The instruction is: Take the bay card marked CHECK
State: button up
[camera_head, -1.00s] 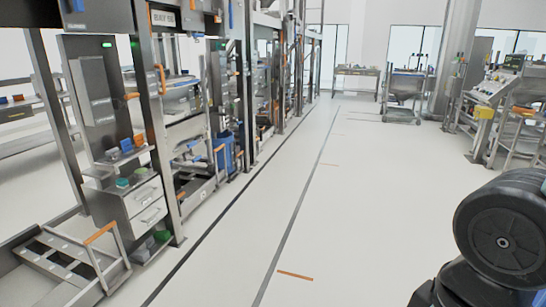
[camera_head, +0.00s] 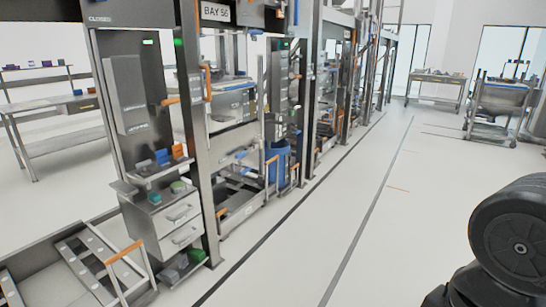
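No card marked CHECK can be made out in the head view. A bay sign reading "BAY" with a partly unclear number (camera_head: 216,12) hangs on the overhead beam of the rack at the left. A sign reading CLOSED (camera_head: 99,19) is on the beam to its left. A grey control cabinet (camera_head: 125,95) with a green light stands below that beam. A dark, rounded part of my arm shows at the lower right. My gripper is not in view.
A cart with an orange handle (camera_head: 124,251) stands at the lower left. A blue bin (camera_head: 277,160) is farther along the racks. The floor aisle (camera_head: 345,225) is clear.

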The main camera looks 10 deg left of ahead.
aim_at(177, 149)
jog(key=i+j+u, duration=0.15)
jog(key=i+u, duration=1)
jog(key=i+l+u, duration=0.1)
jog(key=i, duration=0.35)
jog(key=i+l+u, duration=0.1)
jog(key=i, duration=0.35)
jog(key=i+l+u, duration=0.1)
jog(key=i, duration=0.35)
jog(key=i+l+u, duration=0.1)
jog(key=i+l, duration=0.15)
jog(key=i, duration=0.2)
jog(key=i+l, duration=0.2)
jog(key=i, duration=0.25)
jog(key=u, duration=0.05)
